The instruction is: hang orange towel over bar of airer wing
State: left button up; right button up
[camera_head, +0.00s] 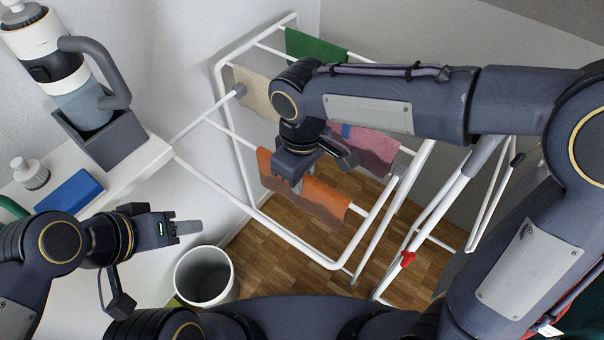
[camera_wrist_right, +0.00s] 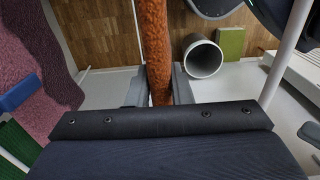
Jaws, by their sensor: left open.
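The orange towel (camera_head: 310,199) lies draped along a bar of the airer wing (camera_head: 337,264) in the head view, with a darker lower part hanging down. In the right wrist view the towel (camera_wrist_right: 156,45) shows as a narrow strip running up from between the fingers. My right gripper (camera_head: 297,184) is at the towel's upper edge, and its fingers (camera_wrist_right: 158,88) press flush on both sides of the strip. The bar under the towel is hidden. My left gripper (camera_head: 188,227) is open and empty, left of the airer and above the waste bin.
Green (camera_head: 314,46), beige (camera_head: 258,92) and pink (camera_head: 372,149) towels hang on other bars. A white bin (camera_head: 205,277) stands on the floor. A red clip (camera_head: 408,259) is on the airer frame.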

jog(key=o, duration=0.5)
notch_tip(320, 180, up, 8)
jog(key=shift+f+p, duration=0.1)
jog(key=shift+p, duration=0.6)
jog(key=shift+d, duration=0.2)
jog(key=s+d+r+m+t+y+p, duration=0.1)
jog(key=s+d+r+m+p, duration=0.1)
jog(key=d, duration=0.4)
jog(key=s+d+r+m+y+p, duration=0.1)
jog(key=d+r+m+p, duration=0.15)
jog(key=d, duration=0.35)
jog(key=s+d+m+t+y+p, duration=0.1)
jog(key=s+d+m+t+p, duration=0.2)
jog(key=s+d+m, duration=0.5)
jog(key=shift+s+f+t+y+p, duration=0.35)
jog(key=shift+t+y+p, duration=0.05)
jog(key=shift+t, duration=0.4)
